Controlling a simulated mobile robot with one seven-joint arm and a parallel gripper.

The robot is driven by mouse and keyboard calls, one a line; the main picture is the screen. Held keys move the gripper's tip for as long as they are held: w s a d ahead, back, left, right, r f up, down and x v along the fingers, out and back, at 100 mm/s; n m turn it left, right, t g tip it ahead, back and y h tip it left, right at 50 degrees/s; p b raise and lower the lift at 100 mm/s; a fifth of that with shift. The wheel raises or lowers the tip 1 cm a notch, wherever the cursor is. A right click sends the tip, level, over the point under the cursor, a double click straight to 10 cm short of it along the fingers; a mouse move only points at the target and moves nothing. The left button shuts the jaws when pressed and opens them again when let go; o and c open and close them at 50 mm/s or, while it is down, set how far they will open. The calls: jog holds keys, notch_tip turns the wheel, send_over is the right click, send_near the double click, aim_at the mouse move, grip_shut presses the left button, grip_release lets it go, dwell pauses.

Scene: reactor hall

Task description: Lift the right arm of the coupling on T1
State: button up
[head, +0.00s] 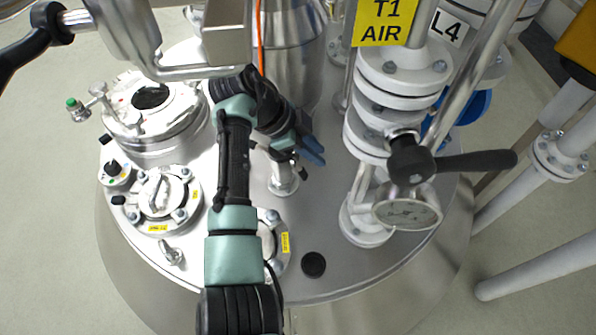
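My gripper (318,156) has blue fingers and points to the right over the steel top of the vessel. The two fingers look close together, and I cannot tell whether there is a gap between them. A short metal fitting (284,186) stands on the vessel top just below and left of the fingers. It may be the coupling, but my arm and gripper hide its upper part. I cannot make out its arms or whether the gripper touches it. A yellow sign (383,22) reading T1 AIR is on the pipework at the upper right.
A white flanged pipe stack (391,100) stands right of my gripper, with a black-handled valve (460,164) and a round gauge (408,213). A steel column (293,65) rises behind the gripper. A round port (152,110) is at left. The front right vessel top is mostly clear.

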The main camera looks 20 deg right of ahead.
aim_at(301, 176)
jog(key=s+a+f+n+t+h, duration=0.1)
jog(key=s+a+n+t, duration=0.1)
jog(key=a+n+t, duration=0.1)
jog(key=s+a+f+n+t+h, duration=0.2)
jog(key=a+n, duration=0.3)
jog(key=n, duration=0.3)
jog(key=s+a+f+n+t+h, duration=0.2)
jog(key=a+n+t, duration=0.2)
jog(key=n, duration=0.2)
jog(key=shift+a, duration=0.15)
jog(key=b+x, duration=0.4)
jog(key=x, duration=0.6)
jog(key=shift+w+f, duration=0.1)
jog(key=shift+w, duration=0.1)
jog(key=shift+x, duration=0.85)
